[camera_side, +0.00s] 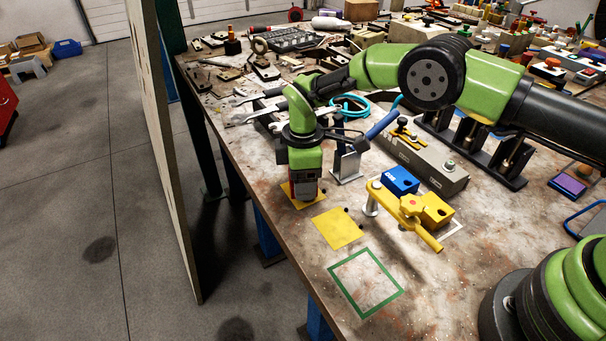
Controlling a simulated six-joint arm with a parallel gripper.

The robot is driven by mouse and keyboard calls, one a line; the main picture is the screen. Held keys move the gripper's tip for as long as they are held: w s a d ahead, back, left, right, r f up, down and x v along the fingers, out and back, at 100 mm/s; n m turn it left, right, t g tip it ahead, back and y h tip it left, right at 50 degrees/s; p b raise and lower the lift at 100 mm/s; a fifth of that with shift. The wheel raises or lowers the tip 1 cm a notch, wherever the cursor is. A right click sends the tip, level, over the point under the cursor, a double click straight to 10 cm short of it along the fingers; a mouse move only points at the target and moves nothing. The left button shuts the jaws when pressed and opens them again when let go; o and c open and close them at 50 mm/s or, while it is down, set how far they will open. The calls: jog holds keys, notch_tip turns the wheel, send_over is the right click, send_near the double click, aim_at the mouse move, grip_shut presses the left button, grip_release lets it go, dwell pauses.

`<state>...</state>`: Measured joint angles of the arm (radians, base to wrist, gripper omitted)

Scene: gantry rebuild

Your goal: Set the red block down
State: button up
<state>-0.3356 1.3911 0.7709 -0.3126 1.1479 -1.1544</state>
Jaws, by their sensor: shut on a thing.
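My gripper (303,186) points straight down over a yellow square (290,189) near the left edge of the table. It is shut on the red block (303,196). Only a small reddish part of the block shows between the jaws, low over this square. I cannot tell whether the block touches the surface. A second yellow square (337,229) lies bare, nearer the camera. A green square outline (400,291) on the table closer still is empty.
A blue padlock (400,180), a yellow padlock (437,211) and a yellow-handled valve (411,205) stand to the right. A grey box (424,164) lies behind them. Tools and parts crowd the back. The table edge (268,222) is close on the left.

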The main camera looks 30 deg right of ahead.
jog(key=shift+f, duration=0.25)
jog(key=o, duration=1.1)
notch_tip(320, 180, up, 10)
jog(key=shift+f, duration=0.1)
